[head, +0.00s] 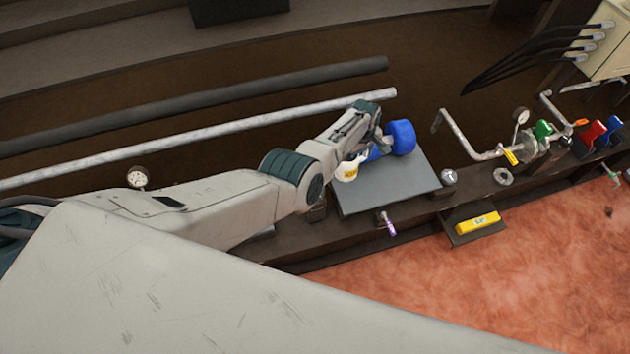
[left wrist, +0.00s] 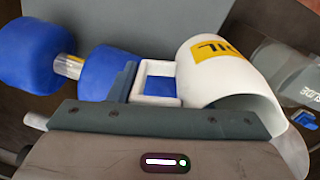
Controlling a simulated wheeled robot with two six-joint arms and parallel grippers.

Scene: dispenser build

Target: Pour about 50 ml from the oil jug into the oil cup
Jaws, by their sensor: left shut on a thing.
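The white oil jug (head: 346,171), with a yellow label, is at the end of my left arm, by the left edge of a grey plate. In the left wrist view the jug (left wrist: 238,78) is tilted, its open end toward the lower right, and "IL" shows on its label. My left gripper (head: 366,135) is shut on the jug's square white handle (left wrist: 142,82). No liquid or stream shows. I cannot pick out the oil cup for certain. A clear grey piece with lettering (left wrist: 285,72) is partly hidden behind the jug. My right gripper is out of view.
A blue double-ended object (head: 402,137) is close beyond my gripper, over the grey plate (head: 385,199). A small silver piece (head: 449,177) and a ring (head: 503,176) are to the right. A yellow block (head: 478,222) lies in front. Pipes and coloured handles crowd the far right.

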